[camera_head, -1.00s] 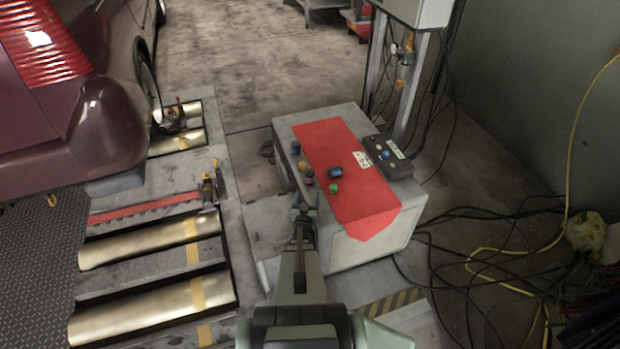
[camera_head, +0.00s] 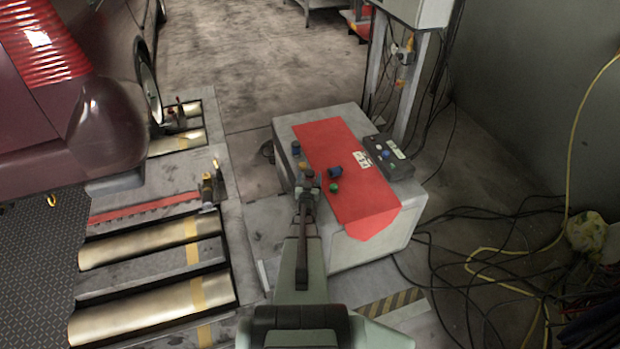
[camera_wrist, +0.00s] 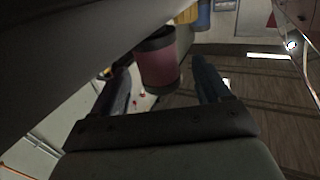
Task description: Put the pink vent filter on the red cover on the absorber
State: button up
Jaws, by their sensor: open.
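The pink vent filter (camera_wrist: 160,68), a short pink cylinder with dark ends, stands between my gripper's two fingers in the wrist view. My gripper (camera_wrist: 161,72) is open, with a gap beside the filter. In the head view my gripper (camera_head: 306,192) is at the near left edge of the white box, and it largely hides the filter there. The red cover (camera_head: 365,198) is a red cloth draped over the top of the white box (camera_head: 345,252), just right of my gripper. I cannot tell whether a finger touches the filter.
A blue piece (camera_head: 296,148) and an orange one (camera_head: 303,166) stand left of the cloth. A dark blue cylinder (camera_head: 335,172) and a green piece (camera_head: 334,188) are on the cloth. A black control box (camera_head: 388,157) sits at the right edge. The cloth's near part is clear.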

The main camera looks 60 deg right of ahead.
jog(key=shift+c, duration=0.2)
jog(key=c, duration=1.1)
